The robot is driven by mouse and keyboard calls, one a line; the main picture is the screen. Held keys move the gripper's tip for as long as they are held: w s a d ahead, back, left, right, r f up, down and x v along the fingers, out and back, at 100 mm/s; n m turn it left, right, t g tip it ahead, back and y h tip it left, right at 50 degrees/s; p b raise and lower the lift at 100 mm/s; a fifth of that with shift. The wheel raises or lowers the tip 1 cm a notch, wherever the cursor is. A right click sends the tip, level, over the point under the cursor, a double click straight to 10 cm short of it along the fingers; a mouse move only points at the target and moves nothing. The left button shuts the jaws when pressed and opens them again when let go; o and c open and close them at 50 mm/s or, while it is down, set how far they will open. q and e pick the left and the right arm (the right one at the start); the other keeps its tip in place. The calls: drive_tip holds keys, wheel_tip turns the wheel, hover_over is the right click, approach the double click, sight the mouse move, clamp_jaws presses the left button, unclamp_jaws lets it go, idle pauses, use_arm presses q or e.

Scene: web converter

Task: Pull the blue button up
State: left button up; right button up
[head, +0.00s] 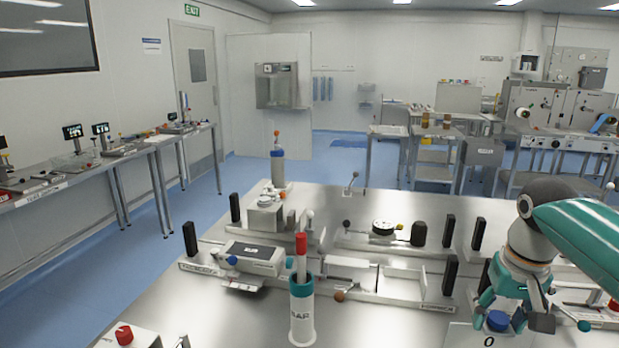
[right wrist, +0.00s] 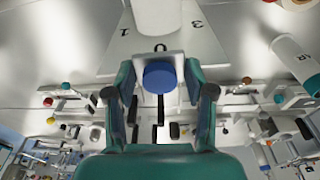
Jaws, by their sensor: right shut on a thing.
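The blue button (head: 497,320) is a short round knob on a pale plate marked "0" at the lower right of the head view. In the right wrist view the blue button (right wrist: 160,77) is in the middle, between my fingers. My right gripper (head: 515,318) is down at the plate with its teal and dark fingers either side of the button, shut on it. The right gripper's fingers also show in the right wrist view (right wrist: 160,90). How far the button stands out of the plate is hard to tell. My left gripper is not in view.
A white cylinder with a red-topped stick (head: 302,310) stands left of the plate. A long fixture (head: 375,295) with black uprights crosses the steel table behind. A red button box (head: 126,338) is at the lower left. Bare table lies left of the plate.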

sight(499, 317)
drive_tip(key=shift+d+r+p, duration=0.1)
drive_tip(key=shift+r+p, duration=0.65)
drive_tip(key=shift+r, duration=0.3)
drive_tip(key=o, duration=1.5)
drive_tip(key=shift+f, duration=0.1)
wheel_tip(499, 317, up, 4)
drive_tip(key=p, duration=0.4)
drive_tip(key=shift+r+p, duration=0.2)
drive_tip(key=shift+p, duration=0.1)
drive_tip(key=shift+r, duration=0.8)
drive_tip(key=shift+f, duration=0.1)
